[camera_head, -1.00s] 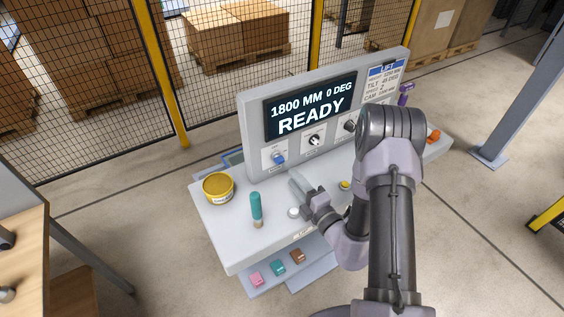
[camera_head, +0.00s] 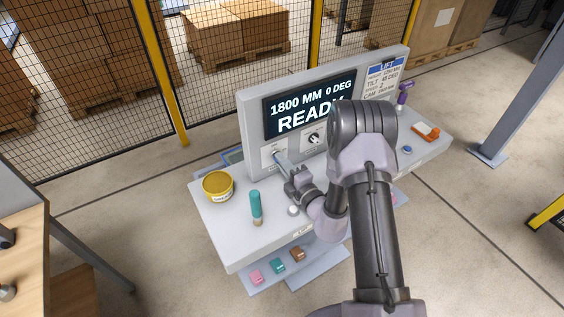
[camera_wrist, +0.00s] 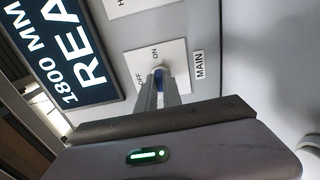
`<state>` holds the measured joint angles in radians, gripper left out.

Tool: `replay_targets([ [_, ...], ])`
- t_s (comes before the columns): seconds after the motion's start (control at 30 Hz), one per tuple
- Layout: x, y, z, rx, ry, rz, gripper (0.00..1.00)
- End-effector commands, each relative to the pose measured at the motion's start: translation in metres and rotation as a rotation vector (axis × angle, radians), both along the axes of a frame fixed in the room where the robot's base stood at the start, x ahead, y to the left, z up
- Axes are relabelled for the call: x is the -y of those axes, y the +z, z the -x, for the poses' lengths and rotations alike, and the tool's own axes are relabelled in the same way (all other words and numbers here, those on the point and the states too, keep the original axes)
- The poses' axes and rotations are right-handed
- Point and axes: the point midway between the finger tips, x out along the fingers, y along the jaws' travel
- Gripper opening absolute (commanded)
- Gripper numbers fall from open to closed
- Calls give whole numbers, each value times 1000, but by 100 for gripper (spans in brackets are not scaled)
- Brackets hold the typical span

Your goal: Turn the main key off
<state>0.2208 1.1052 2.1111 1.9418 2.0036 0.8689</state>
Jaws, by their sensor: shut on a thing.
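In the head view my gripper (camera_head: 279,157) meets the left plate of the upright panel (camera_head: 251,125) and covers the key. The display (camera_head: 300,108) reads 1800 MM 0 DEG, with READY partly hidden by my arm.
A black-and-white knob (camera_head: 314,138) is right of the key. A yellow tub (camera_head: 218,186) and a teal cylinder (camera_head: 256,207) stand on the desk's left. A white button (camera_head: 293,210) lies near my wrist. An orange object (camera_head: 426,131) and purple object (camera_head: 404,93) are at right.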

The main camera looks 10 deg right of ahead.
Motion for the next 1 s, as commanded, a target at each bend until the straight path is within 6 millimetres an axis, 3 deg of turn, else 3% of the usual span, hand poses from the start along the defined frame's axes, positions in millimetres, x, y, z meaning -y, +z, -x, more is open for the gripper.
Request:
replay_targets([
  [0.43,0,-1,0,34,0,105,0],
  [1.0,0,-2,0,194,0,598,0],
])
